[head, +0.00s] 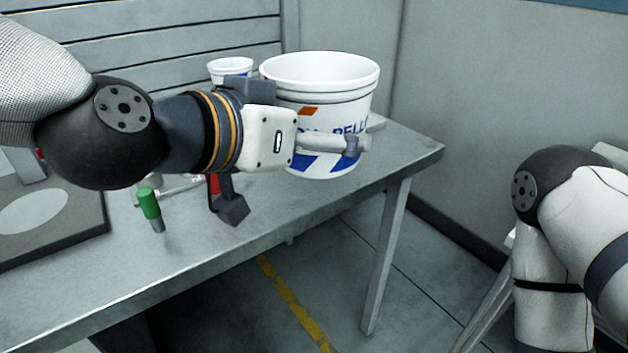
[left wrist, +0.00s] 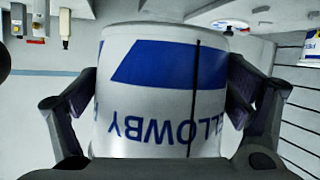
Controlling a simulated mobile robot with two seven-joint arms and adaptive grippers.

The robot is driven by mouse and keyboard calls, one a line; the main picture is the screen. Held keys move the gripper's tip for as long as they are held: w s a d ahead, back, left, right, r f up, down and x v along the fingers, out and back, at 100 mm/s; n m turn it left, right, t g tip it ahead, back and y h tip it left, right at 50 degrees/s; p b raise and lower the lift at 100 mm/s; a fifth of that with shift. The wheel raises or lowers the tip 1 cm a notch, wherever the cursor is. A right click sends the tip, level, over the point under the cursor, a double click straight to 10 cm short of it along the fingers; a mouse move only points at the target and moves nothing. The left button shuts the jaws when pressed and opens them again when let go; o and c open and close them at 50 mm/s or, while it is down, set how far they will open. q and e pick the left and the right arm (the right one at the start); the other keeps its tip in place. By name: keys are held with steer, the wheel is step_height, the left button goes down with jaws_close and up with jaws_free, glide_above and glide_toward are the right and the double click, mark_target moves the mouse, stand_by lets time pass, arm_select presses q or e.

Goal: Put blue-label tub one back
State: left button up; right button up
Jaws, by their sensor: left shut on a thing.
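A large white tub (head: 325,75) with a blue and orange label is at the right end of the grey table. Its lettering is upside down in the left wrist view, where the tub (left wrist: 165,70) fills the middle. My left gripper (left wrist: 165,105) is shut on it, one dark finger on each side. In the head view my left wrist covers part of the tub's left side and label. I cannot tell whether its base touches the table. A smaller-looking white tub (head: 230,67) stands behind it to the left. My right gripper is out of view.
The metal table (head: 290,205) has its right corner beyond the tub. A green-handled item (head: 150,205) and a dark board (head: 60,225) are to the left. A slatted wall (head: 170,35) stands behind. The floor at front right is open beside my right arm.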

arm_select(q)
steer(key=b, duration=0.3)
glide_above(311, 183)
steer(key=f, duration=0.9)
steer(key=shift+s, duration=0.25)
steer(key=f, duration=0.2)
steer(key=f+b, duration=0.1)
steer(key=shift+w+f, duration=0.3)
steer(key=shift+f, duration=0.05)
steer(key=shift+r, duration=0.15)
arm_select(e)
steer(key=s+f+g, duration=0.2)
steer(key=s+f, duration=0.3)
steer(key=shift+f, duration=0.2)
arm_select(q)
steer(key=o, duration=0.7)
steer(key=shift+f, duration=0.2)
